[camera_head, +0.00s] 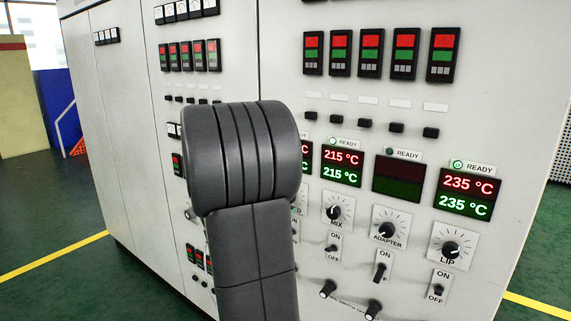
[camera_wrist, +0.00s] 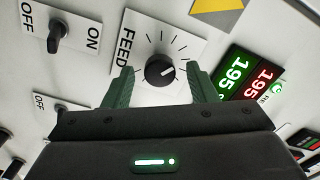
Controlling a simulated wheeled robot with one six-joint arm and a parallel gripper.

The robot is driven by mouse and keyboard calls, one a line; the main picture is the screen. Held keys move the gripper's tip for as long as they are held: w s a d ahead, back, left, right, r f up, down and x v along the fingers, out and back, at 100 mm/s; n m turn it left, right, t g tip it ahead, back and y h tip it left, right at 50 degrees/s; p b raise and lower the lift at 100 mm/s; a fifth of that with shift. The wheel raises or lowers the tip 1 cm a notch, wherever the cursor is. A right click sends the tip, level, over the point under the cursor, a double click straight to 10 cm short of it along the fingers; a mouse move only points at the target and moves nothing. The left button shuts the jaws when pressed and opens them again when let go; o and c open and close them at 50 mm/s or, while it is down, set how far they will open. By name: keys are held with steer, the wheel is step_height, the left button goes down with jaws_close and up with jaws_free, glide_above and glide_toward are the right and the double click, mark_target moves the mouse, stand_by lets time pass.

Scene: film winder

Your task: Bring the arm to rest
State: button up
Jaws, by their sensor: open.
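My gripper (camera_wrist: 160,88) is in the wrist view, its two green fingers spread apart with nothing between them. They stand in front of the white panel, on either side of the black FEED knob (camera_wrist: 160,70). I cannot tell how far the fingertips are from the panel. In the head view, my dark grey arm covers the middle of the control cabinet (camera_head: 125,130) and hides my gripper and the FEED knob.
The head view shows the MIX knob (camera_head: 334,212), ADAPTER knob (camera_head: 387,230) and LIP knob (camera_head: 450,250), with switches below. The ADAPTER display (camera_head: 398,178) is dark; the LIP display (camera_head: 468,192) reads 235 °C. Open green floor (camera_head: 50,225) lies left of the cabinet.

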steer(key=shift+r+n+p, duration=0.1)
steer(key=shift+n+p, duration=5.1)
steer(key=shift+p, duration=1.15)
